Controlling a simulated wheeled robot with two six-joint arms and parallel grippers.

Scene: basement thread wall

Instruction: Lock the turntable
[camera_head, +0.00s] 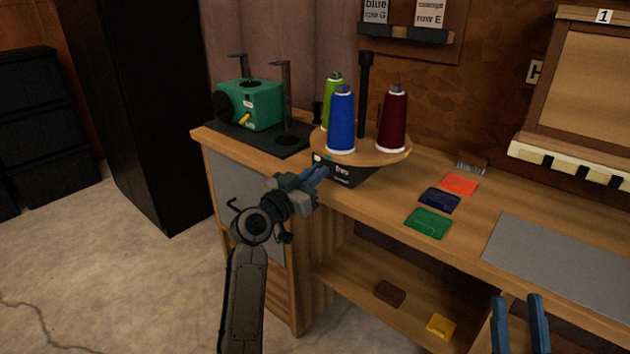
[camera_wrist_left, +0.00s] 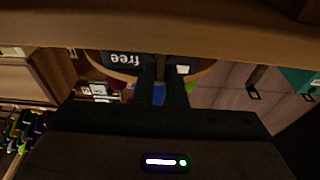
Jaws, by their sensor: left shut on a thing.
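The turntable is a round wooden disc (camera_head: 368,150) on a dark base (camera_head: 346,176) at the bench's front edge. It carries a blue, a dark red and a lime-green thread cone. The base has white lettering, which reads "free" (camera_wrist_left: 124,59) upside down in the left wrist view. My left gripper (camera_head: 323,171) reaches the front of the base, just under the disc's rim. It is shut on a small part there, the turntable lock, which its fingers hide. My right gripper (camera_head: 521,300) is at the lower right, fingers apart and empty, away from the turntable.
A green machine (camera_head: 252,104) stands on a dark mat left of the turntable. A black post (camera_head: 364,95) rises behind the disc. Orange, navy and green cards (camera_head: 428,223) and a grey mat (camera_head: 560,256) lie to the right. A lower shelf (camera_head: 360,275) is below.

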